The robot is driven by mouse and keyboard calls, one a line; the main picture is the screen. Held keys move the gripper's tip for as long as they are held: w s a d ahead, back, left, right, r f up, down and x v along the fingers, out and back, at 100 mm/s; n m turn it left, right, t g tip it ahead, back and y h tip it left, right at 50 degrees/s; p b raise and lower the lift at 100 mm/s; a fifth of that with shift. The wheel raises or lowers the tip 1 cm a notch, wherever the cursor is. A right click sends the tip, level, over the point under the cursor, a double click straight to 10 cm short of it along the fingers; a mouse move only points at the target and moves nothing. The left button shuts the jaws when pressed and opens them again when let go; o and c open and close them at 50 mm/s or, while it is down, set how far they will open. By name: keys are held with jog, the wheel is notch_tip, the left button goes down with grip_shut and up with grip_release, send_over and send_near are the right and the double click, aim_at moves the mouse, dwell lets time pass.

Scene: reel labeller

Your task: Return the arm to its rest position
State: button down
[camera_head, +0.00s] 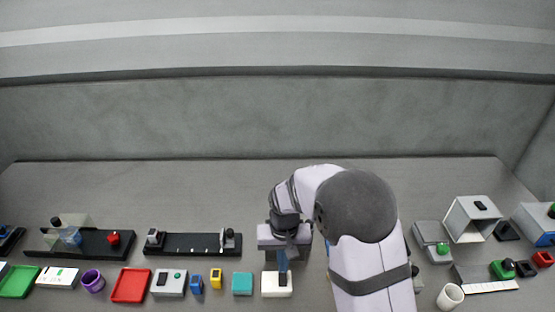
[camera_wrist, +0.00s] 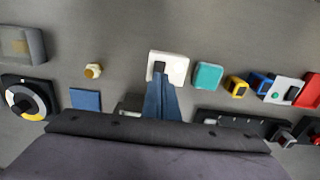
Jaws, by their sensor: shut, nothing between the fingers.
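My arm reaches down over the bench in the head view. My gripper (camera_head: 283,275) points downward, and its blue fingers are shut with nothing between them. The fingertips are over a white block (camera_head: 274,290), which also shows in the wrist view (camera_wrist: 178,58). In the wrist view my gripper (camera_wrist: 160,76) covers part of the block's top around a dark spot. I cannot tell whether the tips touch the block. My forearm hides part of the bench to the right of the gripper.
A teal block (camera_head: 242,283) stands just left of the white block. Farther left are a yellow block (camera_head: 216,278), a red tray (camera_head: 131,286) and a black rail (camera_head: 193,244). A white cup (camera_head: 450,296) and grey housings (camera_head: 472,219) stand right. The bench behind is clear.

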jog(key=s+d+f+n+g, duration=0.1)
jog(key=s+d, duration=0.2)
jog(key=s, duration=0.4)
jog(key=s+d+f+n+g, duration=0.1)
jog(key=s+d+n, duration=0.1)
jog(key=s, duration=0.6)
jog(key=s+d+r+m+t+b, duration=0.1)
jog(key=s+d+r+m+t, duration=0.1)
jog(key=d+r, duration=0.5)
jog(key=shift+s+d+m, duration=0.15)
jog(key=shift+s+m, duration=0.25)
jog(key=shift+m, duration=0.2)
